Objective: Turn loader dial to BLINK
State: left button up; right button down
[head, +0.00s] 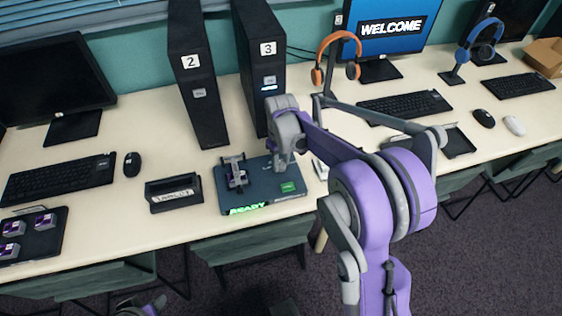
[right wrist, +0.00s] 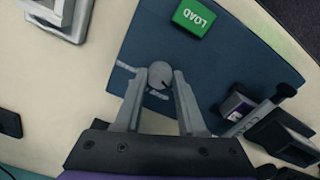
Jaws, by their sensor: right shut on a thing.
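The loader (head: 262,205) is a dark blue box on the desk with a lit green READY strip (head: 248,209) at its front. Its round grey dial (right wrist: 160,72) shows in the right wrist view between the fingers of my right gripper (right wrist: 158,82). That gripper is shut on the dial. In the head view my right gripper (head: 282,165) is at the loader's right back part and hides the dial. The dial's markings are too small to read. A part of my left arm shows at the bottom edge; its jaws cannot be made out.
The loader also carries a green LOAD button (right wrist: 194,17) and a clamp (head: 234,172) with a small purple part. Computer towers 2 (head: 197,80) and 3 (head: 262,70) stand behind. A black labelled holder (head: 174,192) is left of the loader, and an orange headphone stand (head: 336,62) is behind right.

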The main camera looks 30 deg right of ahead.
aim_at(281, 165)
jog(key=c, duration=0.5)
grip_release()
jog(key=shift+r, duration=0.15)
notch_tip(281, 165, up, 11)
jog(key=p, duration=0.1)
jog(key=shift+f, duration=0.2)
